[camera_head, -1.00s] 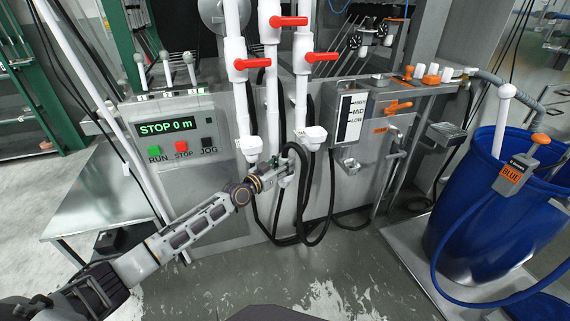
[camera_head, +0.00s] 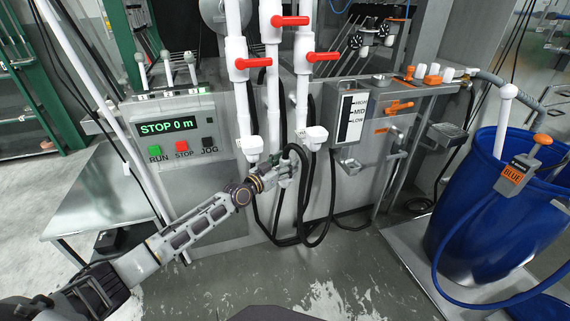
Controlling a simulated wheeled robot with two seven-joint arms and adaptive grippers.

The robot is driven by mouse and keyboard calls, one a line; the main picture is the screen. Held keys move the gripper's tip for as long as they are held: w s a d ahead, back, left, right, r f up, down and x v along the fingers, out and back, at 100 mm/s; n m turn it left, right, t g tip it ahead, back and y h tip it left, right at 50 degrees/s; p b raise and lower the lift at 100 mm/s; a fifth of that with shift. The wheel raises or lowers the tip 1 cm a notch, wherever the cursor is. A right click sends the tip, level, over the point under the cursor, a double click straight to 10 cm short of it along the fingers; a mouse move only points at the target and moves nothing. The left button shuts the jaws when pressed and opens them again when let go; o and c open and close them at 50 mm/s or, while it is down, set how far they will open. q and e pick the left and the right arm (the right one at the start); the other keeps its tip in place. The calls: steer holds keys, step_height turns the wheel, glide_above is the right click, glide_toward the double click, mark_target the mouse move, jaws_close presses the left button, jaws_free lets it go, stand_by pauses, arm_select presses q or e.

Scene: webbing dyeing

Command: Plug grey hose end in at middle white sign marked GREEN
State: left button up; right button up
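My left gripper (camera_head: 284,172) reaches in from the left to just below the white pipes, at the looped black hoses. A black hose (camera_head: 306,160) arches up beside its fingers and hangs down to the right. The grey hose end is not clear; the fingers and hose overlap there, and I cannot tell whether they grip it. Three white vertical pipes come down above, including the middle pipe (camera_head: 272,95). White fittings show on the left (camera_head: 250,145) and right (camera_head: 314,138). Sign lettering here is too small to read. My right gripper is out of view.
A control panel (camera_head: 175,128) reading STOP 0 m stands left of the pipes. Red valve handles (camera_head: 290,21) stick out above. A level box (camera_head: 350,118) is to the right, and a blue barrel (camera_head: 480,215) stands further right. The floor in front is open.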

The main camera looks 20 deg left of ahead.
arm_select(q)
steer(key=shift+f, duration=0.1)
steer(key=shift+v, duration=4.05)
